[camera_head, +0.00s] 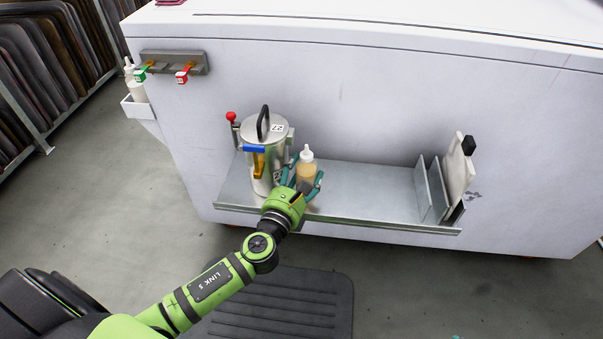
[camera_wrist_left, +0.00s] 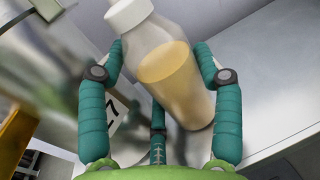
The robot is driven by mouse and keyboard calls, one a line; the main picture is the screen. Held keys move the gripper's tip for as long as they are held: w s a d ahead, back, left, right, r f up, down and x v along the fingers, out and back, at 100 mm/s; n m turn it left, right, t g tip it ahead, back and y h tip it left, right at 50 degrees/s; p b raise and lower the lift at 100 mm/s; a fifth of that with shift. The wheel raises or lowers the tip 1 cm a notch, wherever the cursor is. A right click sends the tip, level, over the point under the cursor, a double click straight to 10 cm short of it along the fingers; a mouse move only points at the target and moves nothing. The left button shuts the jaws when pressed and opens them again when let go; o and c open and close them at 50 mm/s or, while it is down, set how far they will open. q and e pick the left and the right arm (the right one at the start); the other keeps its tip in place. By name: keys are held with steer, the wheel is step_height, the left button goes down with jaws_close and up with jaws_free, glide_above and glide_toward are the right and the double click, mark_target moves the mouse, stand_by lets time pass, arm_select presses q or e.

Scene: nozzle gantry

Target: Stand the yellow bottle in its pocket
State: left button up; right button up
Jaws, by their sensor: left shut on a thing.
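The yellow bottle (camera_head: 307,168) has a white cap and yellowish contents. It stands about upright at the metal shelf, just right of the steel canister. My left gripper (camera_head: 303,186) has its teal fingers around the bottle and is shut on it. In the left wrist view the bottle (camera_wrist_left: 165,65) sits between the fingers, cap toward the top. I cannot tell whether its base touches the shelf. No pocket can be clearly made out around it. My right gripper is not in view.
The steel canister (camera_head: 265,133) with a black handle stands close left of the bottle. The metal shelf (camera_head: 365,190) is bare to the right, up to upright plates (camera_head: 432,190) and a white flat container (camera_head: 458,168). A side holder (camera_head: 138,106) with white bottles hangs at the far left.

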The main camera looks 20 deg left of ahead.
arm_select(q)
steer(key=o, duration=1.1)
